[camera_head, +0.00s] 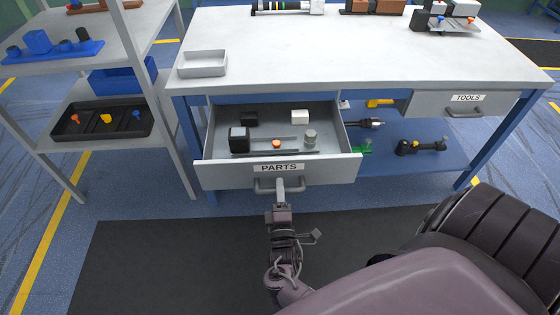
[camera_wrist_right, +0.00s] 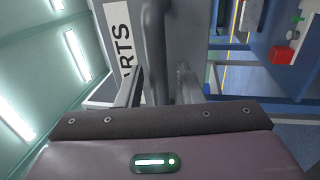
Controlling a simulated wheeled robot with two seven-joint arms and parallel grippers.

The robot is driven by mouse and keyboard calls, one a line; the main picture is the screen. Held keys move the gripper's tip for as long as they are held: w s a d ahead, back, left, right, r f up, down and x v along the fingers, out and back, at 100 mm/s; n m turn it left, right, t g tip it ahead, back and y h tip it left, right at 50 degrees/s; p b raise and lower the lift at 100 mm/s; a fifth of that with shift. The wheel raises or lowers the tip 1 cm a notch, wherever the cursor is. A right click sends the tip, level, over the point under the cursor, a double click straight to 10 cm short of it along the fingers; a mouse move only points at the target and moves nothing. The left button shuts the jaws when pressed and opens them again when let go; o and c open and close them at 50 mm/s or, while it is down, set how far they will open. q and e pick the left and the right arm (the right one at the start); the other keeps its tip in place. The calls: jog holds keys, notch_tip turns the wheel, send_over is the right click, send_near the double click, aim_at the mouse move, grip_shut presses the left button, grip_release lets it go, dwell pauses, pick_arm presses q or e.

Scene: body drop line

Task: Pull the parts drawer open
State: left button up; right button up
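The parts drawer (camera_head: 220,173), with a grey front labelled PARTS, stands pulled well out from under the left side of the workbench. Its label also shows sideways in the right wrist view (camera_wrist_right: 121,40). Its grey bar handle (camera_head: 262,186) is at the middle of the front, and it shows close up in the right wrist view (camera_wrist_right: 154,50). My right gripper (camera_head: 280,186) is at this handle, and its fingers (camera_wrist_right: 158,90) lie on both sides of the bar, seemingly shut on it. My left gripper is not in view.
Several small parts, including a black block (camera_head: 239,139) and a white block (camera_head: 300,117), lie inside the drawer. The tools drawer (camera_head: 430,104) is at the right. A grey tray (camera_head: 203,71) sits on the bench (camera_head: 330,45). A shelf rack (camera_head: 75,70) stands close at left.

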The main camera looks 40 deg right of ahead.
jog(key=v, duration=0.7)
jog(key=shift+s+a, duration=0.25)
jog(key=shift+s, duration=0.1)
jog(key=shift+f, duration=0.1)
